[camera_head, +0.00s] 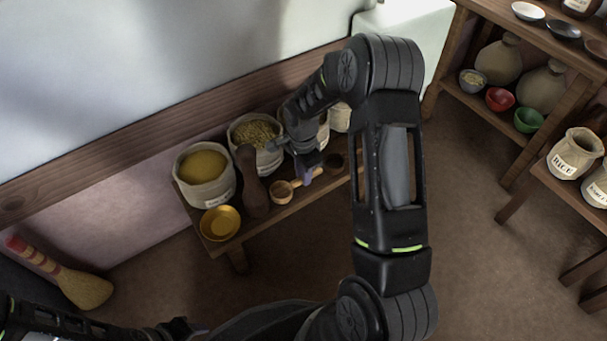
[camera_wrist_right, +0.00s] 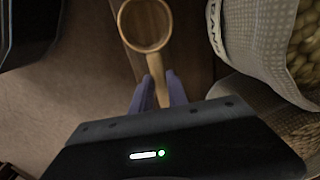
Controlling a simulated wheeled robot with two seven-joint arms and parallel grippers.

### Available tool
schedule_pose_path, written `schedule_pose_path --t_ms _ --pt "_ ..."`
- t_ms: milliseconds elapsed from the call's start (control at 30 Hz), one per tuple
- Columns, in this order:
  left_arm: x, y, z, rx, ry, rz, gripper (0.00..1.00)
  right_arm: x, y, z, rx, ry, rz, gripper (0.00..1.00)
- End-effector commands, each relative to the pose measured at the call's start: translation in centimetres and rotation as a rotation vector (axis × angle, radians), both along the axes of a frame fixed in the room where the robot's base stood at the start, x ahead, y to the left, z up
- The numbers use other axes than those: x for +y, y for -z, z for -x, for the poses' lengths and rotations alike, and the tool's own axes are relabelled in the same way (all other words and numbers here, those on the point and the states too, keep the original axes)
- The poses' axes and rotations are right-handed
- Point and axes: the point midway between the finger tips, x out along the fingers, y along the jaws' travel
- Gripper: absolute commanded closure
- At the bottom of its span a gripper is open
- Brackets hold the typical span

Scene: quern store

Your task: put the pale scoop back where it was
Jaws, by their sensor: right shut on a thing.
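The pale scoop (camera_head: 282,192), light wood with a round bowl, is at the front edge of the low bench in the head view. In the right wrist view its bowl (camera_wrist_right: 146,26) points away from my gripper. My right gripper (camera_head: 308,176) is shut on the scoop's handle; its purple fingers (camera_wrist_right: 160,92) lie either side of it. I cannot tell whether the scoop touches the bench or hangs just above it. My left arm enters at the bottom left; a dark end part, likely the left gripper (camera_head: 180,328), shows there, its jaws unclear.
The bench (camera_head: 312,187) holds a sack of yellow meal (camera_head: 206,187), a sack of grain (camera_head: 254,152), a brown bottle-like thing (camera_head: 253,190), a brass bowl (camera_head: 220,222) and a dark scoop (camera_head: 334,162). A brush (camera_head: 83,288) leans at left. Shelves (camera_head: 520,125) stand at right.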

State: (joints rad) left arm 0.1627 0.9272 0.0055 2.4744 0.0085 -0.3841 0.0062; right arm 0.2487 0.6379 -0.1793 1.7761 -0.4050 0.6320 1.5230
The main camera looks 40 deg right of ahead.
Motion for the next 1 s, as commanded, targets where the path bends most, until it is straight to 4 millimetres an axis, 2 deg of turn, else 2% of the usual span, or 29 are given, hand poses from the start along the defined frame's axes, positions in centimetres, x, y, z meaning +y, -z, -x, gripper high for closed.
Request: schedule_pose_path --t_ms 167,200,433,767,867,1000 --pt "0.0 0.3 0.0 -0.001 0.000 0.000 0.59 0.0 0.4 0.0 0.000 0.000 0.000 1.00" --pt "0.0 0.2 0.0 -0.001 0.000 0.000 0.59 0.0 0.3 0.0 0.000 0.000 0.000 0.78" --pt "0.0 0.2 0.0 -0.001 0.000 0.000 0.59 0.0 0.3 0.0 0.000 0.000 0.000 0.59" --pt "0.0 -0.1 0.0 0.000 0.000 0.000 0.59 0.0 -0.1 0.0 0.000 0.000 0.000 0.59" --pt "0.0 -0.4 0.0 0.001 0.000 0.000 0.59 0.0 -0.9 0.0 0.000 0.000 0.000 0.59" --pt "0.0 -1.3 0.2 0.004 0.003 0.001 0.59 0.1 -3.0 -0.1 -0.003 0.000 0.000 0.59"
